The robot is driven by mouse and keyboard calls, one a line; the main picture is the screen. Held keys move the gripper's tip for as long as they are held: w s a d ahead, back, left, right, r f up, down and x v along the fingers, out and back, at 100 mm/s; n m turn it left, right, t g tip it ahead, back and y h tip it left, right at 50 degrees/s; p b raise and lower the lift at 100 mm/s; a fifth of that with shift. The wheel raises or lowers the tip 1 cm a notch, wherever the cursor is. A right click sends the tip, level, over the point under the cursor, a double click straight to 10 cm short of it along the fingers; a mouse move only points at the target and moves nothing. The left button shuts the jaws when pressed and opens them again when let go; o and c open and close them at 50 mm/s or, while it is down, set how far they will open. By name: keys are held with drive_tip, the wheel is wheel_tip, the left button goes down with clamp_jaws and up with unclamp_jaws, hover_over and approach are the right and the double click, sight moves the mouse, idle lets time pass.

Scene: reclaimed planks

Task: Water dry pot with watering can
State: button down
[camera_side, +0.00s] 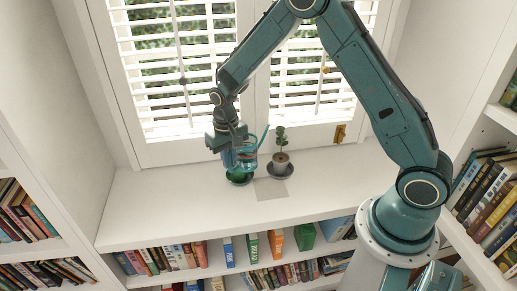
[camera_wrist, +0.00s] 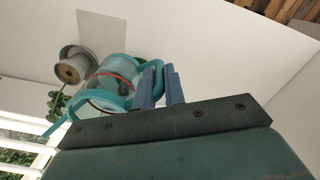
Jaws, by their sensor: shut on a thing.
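The watering can (camera_wrist: 118,72) is teal and see-through with a red band. My gripper (camera_wrist: 162,88) is shut on its teal handle loop; in the side view my gripper (camera_side: 230,158) holds the can (camera_side: 249,154) in front of the window. The can's thin spout rises toward the right in the side view. A grey pot (camera_wrist: 68,72) with brown soil and a green plant stands beside the can; it also shows in the side view (camera_side: 281,168), on a dark saucer. A green round thing (camera_side: 239,179) lies below the can, partly hidden by it.
The white shelf top (camera_side: 150,210) is clear to the left and front. A grey square patch (camera_side: 271,189) lies in front of the pot. Shuttered windows (camera_side: 165,80) stand close behind. Books (camera_side: 262,246) fill the shelves below and at both sides.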

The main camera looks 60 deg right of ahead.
drive_tip(key=w+f+m, duration=0.2)
drive_tip(key=w+m, duration=0.3)
drive_tip(key=w, duration=0.2)
drive_tip(key=shift+f, duration=0.3)
drive_tip(key=shift+d, duration=0.1)
drive_tip(key=shift+s+d+r+t+y, duration=0.4)
drive_tip(key=shift+d+r+t+y, duration=0.1)
drive_tip(key=shift+d+r+y, duration=0.2)
drive_tip(key=shift+s+d+r+t+y, duration=0.35)
drive_tip(key=shift+d+r+t+y, duration=0.2)
drive_tip(key=shift+y, duration=0.25)
drive_tip(key=shift+s+d+r+y, duration=0.3)
drive_tip(key=shift+s+d, duration=0.05)
drive_tip(key=shift+d, duration=0.1)
drive_tip(key=shift+s+d+r+t, duration=0.1)
drive_tip(key=shift+d+t, duration=0.05)
drive_tip(key=shift+t, duration=0.1)
drive_tip(key=shift+s+d+r+y, duration=0.1)
drive_tip(key=shift+s+d+y, duration=0.1)
drive_tip(key=shift+y, duration=0.2)
idle(0.8)
drive_tip(key=shift+w, duration=0.1)
drive_tip(key=shift+w+a+f+g+h, duration=0.4)
drive_tip(key=shift+w+a+f+h, duration=0.2)
drive_tip(key=shift+a+h, duration=0.2)
drive_tip(key=shift+w+a+f+g+h, duration=0.45)
drive_tip(key=shift+a+f+h, duration=0.15)
drive_tip(key=shift+a+h, duration=0.15)
